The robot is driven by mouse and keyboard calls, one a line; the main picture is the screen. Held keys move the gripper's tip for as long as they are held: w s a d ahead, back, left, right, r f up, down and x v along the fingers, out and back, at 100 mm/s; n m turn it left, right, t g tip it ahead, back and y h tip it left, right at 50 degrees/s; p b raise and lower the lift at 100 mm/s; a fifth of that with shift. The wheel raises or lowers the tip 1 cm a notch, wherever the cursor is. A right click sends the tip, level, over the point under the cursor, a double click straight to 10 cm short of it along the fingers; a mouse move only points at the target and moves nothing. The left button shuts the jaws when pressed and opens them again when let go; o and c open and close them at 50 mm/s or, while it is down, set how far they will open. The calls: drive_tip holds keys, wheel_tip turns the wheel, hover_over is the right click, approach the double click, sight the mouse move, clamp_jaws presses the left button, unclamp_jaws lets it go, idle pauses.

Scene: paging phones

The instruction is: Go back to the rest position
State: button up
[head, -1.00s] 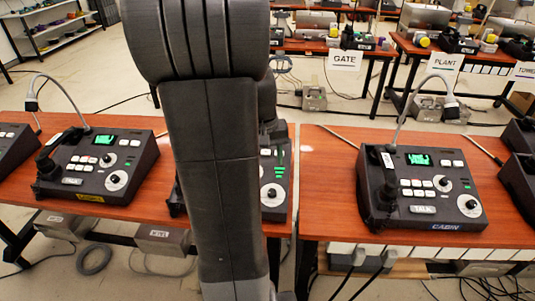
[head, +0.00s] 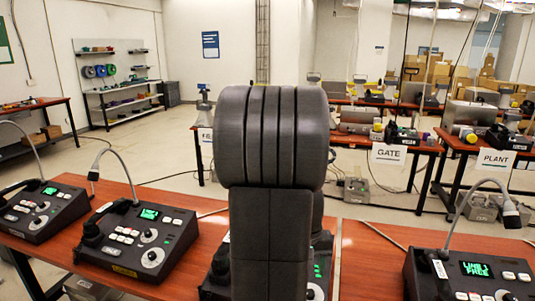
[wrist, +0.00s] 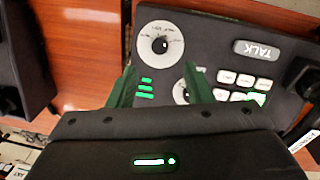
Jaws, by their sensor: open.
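In the wrist view my gripper (wrist: 159,82) is open, its two dark green fingers apart with nothing held between them. Beyond the fingers is a dark paging phone (wrist: 205,35) with two white dials, a TALK key, white buttons and green level bars. I cannot tell whether the fingertips touch it. In the head view my arm stands upright in the middle and hides most of that phone (head: 318,270). My gripper is hidden there.
A phone (head: 140,240) with a gooseneck microphone stands left of my arm, and another (head: 475,280) stands at the right. A further phone (head: 45,210) sits at far left. The wooden table (head: 370,255) has bare room right of my arm. Tables with GATE (head: 389,154) and PLANT (head: 496,162) signs stand behind.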

drive_tip(key=f, duration=0.6)
drive_tip(key=d+f, duration=0.1)
drive_tip(key=f, duration=0.2)
drive_tip(key=shift+n, duration=0.6)
